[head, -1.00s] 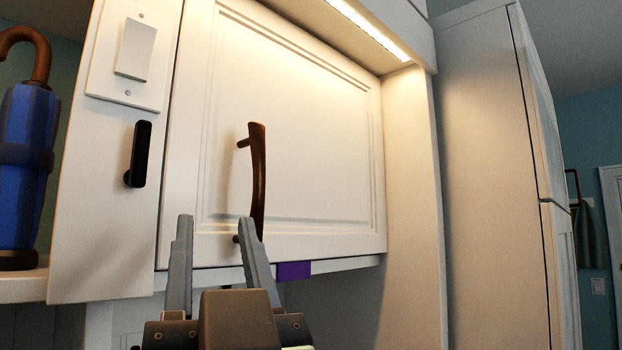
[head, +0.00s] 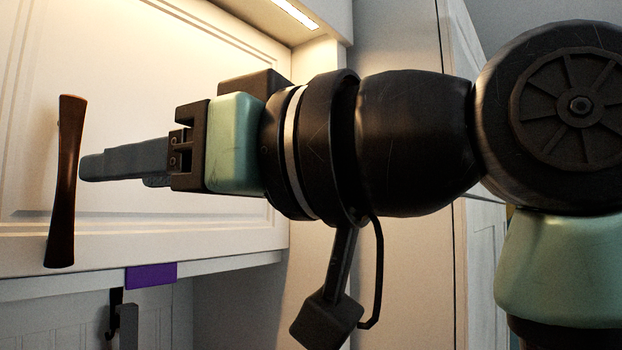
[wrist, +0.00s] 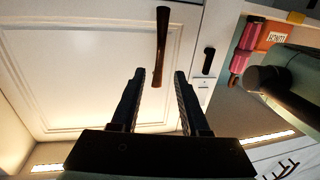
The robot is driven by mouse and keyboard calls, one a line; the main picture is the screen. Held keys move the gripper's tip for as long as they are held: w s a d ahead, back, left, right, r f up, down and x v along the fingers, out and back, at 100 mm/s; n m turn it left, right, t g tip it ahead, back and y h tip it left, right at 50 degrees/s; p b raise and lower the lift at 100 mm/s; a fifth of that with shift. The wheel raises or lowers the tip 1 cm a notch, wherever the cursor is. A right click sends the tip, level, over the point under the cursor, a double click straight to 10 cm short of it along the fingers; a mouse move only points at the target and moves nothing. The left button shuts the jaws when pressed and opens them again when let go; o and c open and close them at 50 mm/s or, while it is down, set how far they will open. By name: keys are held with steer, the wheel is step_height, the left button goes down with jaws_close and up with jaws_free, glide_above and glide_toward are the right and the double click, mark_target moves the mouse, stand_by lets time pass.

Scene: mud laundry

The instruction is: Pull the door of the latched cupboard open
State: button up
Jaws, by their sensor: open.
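The white cupboard door (head: 200,110) fills the left of the head view and looks shut. Its long brown handle (head: 66,180) stands upright near the left edge. My gripper (head: 86,166) is open and empty, just right of the handle in the head view, fingers pointing left towards it. In the wrist view the handle (wrist: 161,45) lies beyond and between the open fingertips (wrist: 159,72), and the door (wrist: 85,75) spreads to the left. No contact with the handle shows. A black latch-like piece (wrist: 208,60) sits on the panel beside the door.
A purple tag (head: 150,276) sits on the ledge under the door. A tall white cabinet side (head: 400,40) stands right of the cupboard. Pink items (wrist: 245,45) and an orange lettered box (wrist: 272,37) show at right in the wrist view.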

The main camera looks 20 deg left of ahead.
mark_target(70, 179)
steer(key=a+p, duration=0.1)
steer(key=a, duration=0.2)
steer(key=a+p, duration=0.2)
steer(key=a, duration=0.2)
steer(key=w+a+p, duration=0.1)
steer(key=a, duration=0.2)
steer(key=shift+a+r, duration=0.1)
steer(key=shift+a, duration=0.3)
steer(key=shift+a+p, duration=0.4)
steer(key=shift+a, duration=0.15)
jaws_close()
stand_by(0.3)
